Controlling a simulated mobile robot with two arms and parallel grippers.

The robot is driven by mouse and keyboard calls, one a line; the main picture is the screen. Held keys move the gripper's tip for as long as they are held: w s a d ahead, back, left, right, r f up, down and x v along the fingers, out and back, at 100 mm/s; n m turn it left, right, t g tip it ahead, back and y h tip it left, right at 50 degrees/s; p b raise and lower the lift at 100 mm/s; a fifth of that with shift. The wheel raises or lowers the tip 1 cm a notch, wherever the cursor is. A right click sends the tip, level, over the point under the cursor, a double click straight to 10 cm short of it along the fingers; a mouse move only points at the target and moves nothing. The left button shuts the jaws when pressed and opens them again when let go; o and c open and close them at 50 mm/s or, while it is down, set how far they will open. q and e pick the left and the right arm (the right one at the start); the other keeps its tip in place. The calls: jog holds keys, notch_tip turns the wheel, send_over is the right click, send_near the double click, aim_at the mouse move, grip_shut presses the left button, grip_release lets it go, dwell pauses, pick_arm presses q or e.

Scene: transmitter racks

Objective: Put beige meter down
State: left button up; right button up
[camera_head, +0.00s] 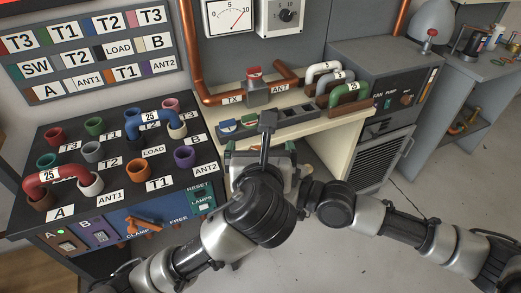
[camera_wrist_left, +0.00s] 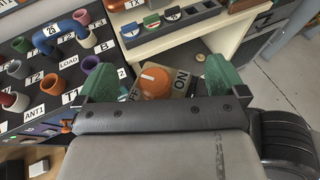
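The beige meter (camera_wrist_left: 186,88), with an orange knob and dark ON lettering, shows between the green fingertips of my left gripper (camera_wrist_left: 160,78) in the left wrist view. The fingers are apart by about its width and appear shut on it. The gripper's palm hides its near part. In the head view my left gripper (camera_head: 261,150) is in front of the beige desk (camera_head: 345,135), below its top edge, and my wrist hides most of the meter. My right arm comes in from the right; its gripper does not show.
A dark slotted tray (camera_head: 285,123) with small coloured pieces lies on the desk. A patch panel with coloured sockets (camera_head: 92,152) and a red-brown link (camera_head: 62,174) stands at the left. A grey cabinet (camera_head: 385,90) stands right of the desk. Floor shows at the right.

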pick_arm(q)
jog(key=shift+d, duration=0.1)
grip_shut()
pick_arm(e)
jog(key=shift+r, duration=0.15)
jog(key=o, duration=0.9)
jog(key=shift+o, duration=1.1)
